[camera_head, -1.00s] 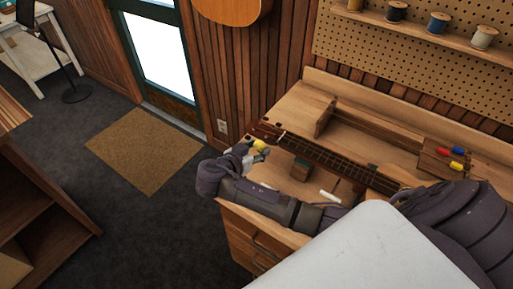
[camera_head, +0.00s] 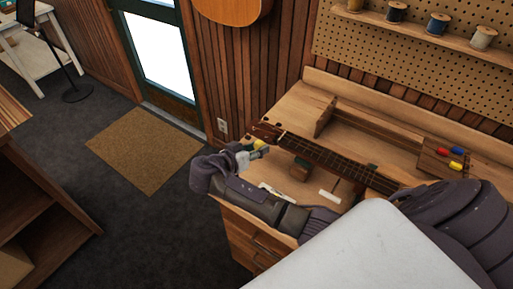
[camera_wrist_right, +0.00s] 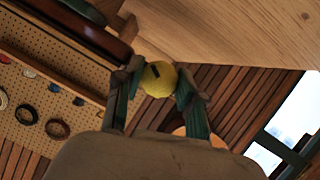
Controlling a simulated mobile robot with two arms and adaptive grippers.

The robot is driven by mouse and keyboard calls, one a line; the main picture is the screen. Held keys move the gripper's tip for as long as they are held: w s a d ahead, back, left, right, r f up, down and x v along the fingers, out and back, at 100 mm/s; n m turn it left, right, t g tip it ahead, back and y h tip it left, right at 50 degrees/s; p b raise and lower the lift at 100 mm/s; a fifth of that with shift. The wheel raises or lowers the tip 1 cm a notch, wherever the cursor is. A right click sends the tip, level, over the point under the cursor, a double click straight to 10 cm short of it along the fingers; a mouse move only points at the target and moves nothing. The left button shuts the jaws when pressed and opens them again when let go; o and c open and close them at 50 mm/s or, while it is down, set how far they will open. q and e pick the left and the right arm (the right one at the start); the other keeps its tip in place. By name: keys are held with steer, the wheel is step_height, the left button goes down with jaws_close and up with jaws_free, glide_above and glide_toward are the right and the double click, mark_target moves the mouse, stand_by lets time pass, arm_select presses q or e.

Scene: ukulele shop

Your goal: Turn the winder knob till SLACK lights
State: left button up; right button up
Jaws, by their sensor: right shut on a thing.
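The yellow winder knob (camera_wrist_right: 158,79) sits between the two fingers of my right gripper (camera_wrist_right: 157,88) in the wrist view, with a dark mark on its face. The gripper is shut on it. In the head view my right gripper (camera_head: 256,151) is at the left end of the workbench, by the headstock of a ukulele (camera_head: 330,157); the knob (camera_head: 259,144) shows only as a small yellow patch there. The ukulele lies along the bench with its body partly hidden by my arm. I cannot make out a SLACK light. My left gripper is out of view.
The wooden workbench (camera_head: 290,103) stands against the wall. A small dark block (camera_head: 300,169) and a white piece (camera_head: 329,196) lie in front of the neck. A wooden holder (camera_head: 438,158) with red, yellow and blue handles is at right. Open floor lies left.

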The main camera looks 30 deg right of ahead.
steer(key=n+g+h, duration=0.1)
steer(key=n, duration=0.2)
steer(key=shift+w+g, duration=0.1)
steer(key=shift+g, duration=0.3)
steer(key=n+g+h, duration=0.1)
steer(key=n+h, duration=0.1)
steer(key=n, duration=0.4)
steer(key=n+h+b, duration=0.1)
steer(key=n, duration=0.1)
steer(key=shift+f+g+h, duration=0.1)
steer(key=shift+g+h, duration=0.2)
steer(key=shift+g, duration=0.1)
steer(key=n+h, duration=0.1)
steer(key=n, duration=0.1)
steer(key=n+h, duration=0.1)
steer(key=n, duration=0.2)
steer(key=shift+t, duration=0.3)
steer(key=shift+n, duration=0.5)
steer(key=o, duration=0.9)
steer(key=shift+f, duration=0.1)
steer(key=shift+c, duration=0.2)
steer(key=shift+a, duration=0.1)
